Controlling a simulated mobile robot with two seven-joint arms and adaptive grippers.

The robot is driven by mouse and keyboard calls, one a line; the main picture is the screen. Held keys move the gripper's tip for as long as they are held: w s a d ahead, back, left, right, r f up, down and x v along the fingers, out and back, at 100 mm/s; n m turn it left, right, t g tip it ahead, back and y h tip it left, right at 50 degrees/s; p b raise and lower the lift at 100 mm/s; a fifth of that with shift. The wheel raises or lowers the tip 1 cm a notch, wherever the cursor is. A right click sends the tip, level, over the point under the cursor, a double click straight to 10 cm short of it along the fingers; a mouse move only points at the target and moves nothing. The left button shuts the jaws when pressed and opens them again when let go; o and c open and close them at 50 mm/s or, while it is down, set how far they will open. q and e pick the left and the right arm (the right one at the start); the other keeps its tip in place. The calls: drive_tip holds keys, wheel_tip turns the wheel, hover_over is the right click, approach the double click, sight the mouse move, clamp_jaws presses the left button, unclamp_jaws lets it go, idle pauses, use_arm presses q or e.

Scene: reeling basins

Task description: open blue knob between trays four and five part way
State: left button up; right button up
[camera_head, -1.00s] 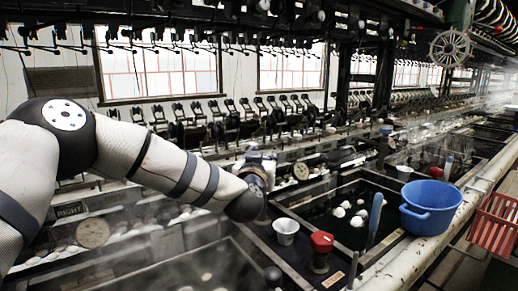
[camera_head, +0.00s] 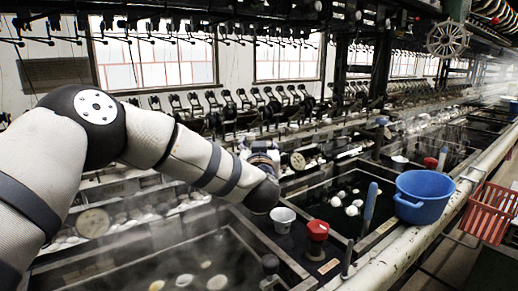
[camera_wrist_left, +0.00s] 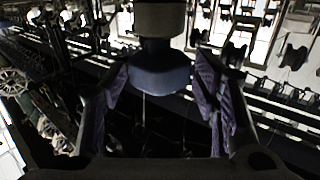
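The blue knob (camera_wrist_left: 160,72) shows in the left wrist view as a dark blue rounded cap below a grey cylindrical part. My left gripper (camera_wrist_left: 160,105) has its two ridged purple fingers spread on either side of the knob. The right finger looks very near the knob; I cannot tell whether it touches. In the head view my left gripper (camera_head: 262,152) is at the end of the arm, beyond the white cup, above the machine's far ledge. The knob is not clear there, and its turn position cannot be read. My right gripper is in neither view.
A white cup (camera_head: 283,214) and a red knob (camera_head: 317,232) stand on the divider near my wrist. A dark basin (camera_head: 345,222) with pale cocoons lies to the right. A blue tub (camera_head: 424,197) and red crate (camera_head: 487,212) are farther right. Steam drifts over the front basin.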

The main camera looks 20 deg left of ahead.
use_arm(q)
drive_tip(key=shift+f, duration=0.1)
drive_tip(key=v, duration=1.2)
